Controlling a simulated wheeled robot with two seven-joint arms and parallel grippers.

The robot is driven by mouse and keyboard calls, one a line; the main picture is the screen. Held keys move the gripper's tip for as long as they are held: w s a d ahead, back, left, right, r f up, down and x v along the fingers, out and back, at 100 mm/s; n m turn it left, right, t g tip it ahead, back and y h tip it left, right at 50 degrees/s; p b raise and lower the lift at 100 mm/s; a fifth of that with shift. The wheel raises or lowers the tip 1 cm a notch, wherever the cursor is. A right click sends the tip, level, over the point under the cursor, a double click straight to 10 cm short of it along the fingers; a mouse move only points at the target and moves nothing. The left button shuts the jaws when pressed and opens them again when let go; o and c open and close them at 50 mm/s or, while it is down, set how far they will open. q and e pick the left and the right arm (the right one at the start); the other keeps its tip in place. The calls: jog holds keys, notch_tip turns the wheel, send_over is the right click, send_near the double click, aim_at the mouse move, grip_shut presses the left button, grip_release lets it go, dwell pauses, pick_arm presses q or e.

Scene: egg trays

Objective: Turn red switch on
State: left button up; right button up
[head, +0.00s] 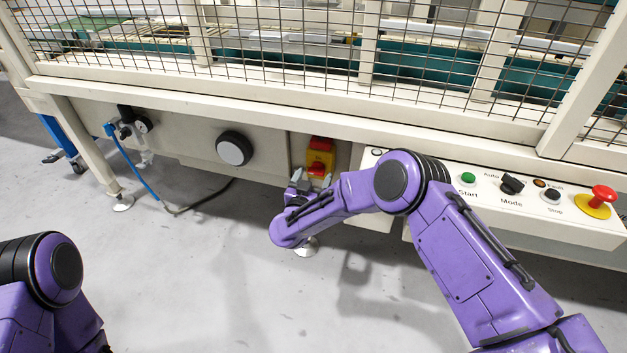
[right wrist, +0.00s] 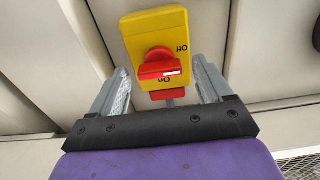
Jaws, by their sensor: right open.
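The red switch (head: 317,168) is a red rotary knob on a yellow plate (head: 313,158), mounted on the machine's lower front panel. The knob's handle lies sideways there. My right gripper (head: 306,180) is open just below the switch. In the right wrist view its two fingers (right wrist: 165,85) stand on either side of the knob, apart from it.
A control panel (head: 520,215) to the right carries a green Start button (head: 468,178), a black Mode knob (head: 512,184) and a red emergency stop (head: 603,193). A round black-and-white knob (head: 234,149) is left of the switch. A wire mesh guard (head: 290,40) rises above. The floor in front is clear.

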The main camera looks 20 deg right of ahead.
jog(key=shift+w, duration=0.1)
jog(key=c, duration=1)
jog(key=shift+c, duration=0.2)
jog(key=shift+m, duration=0.3)
jog(key=m, duration=0.3)
jog(key=shift+m, duration=0.4)
jog(key=m, duration=0.4)
jog(key=shift+m, duration=0.3)
jog(key=m+b, duration=0.1)
jog(key=m, duration=0.7)
jog(key=shift+m+b, duration=0.3)
jog(key=shift+m, duration=0.3)
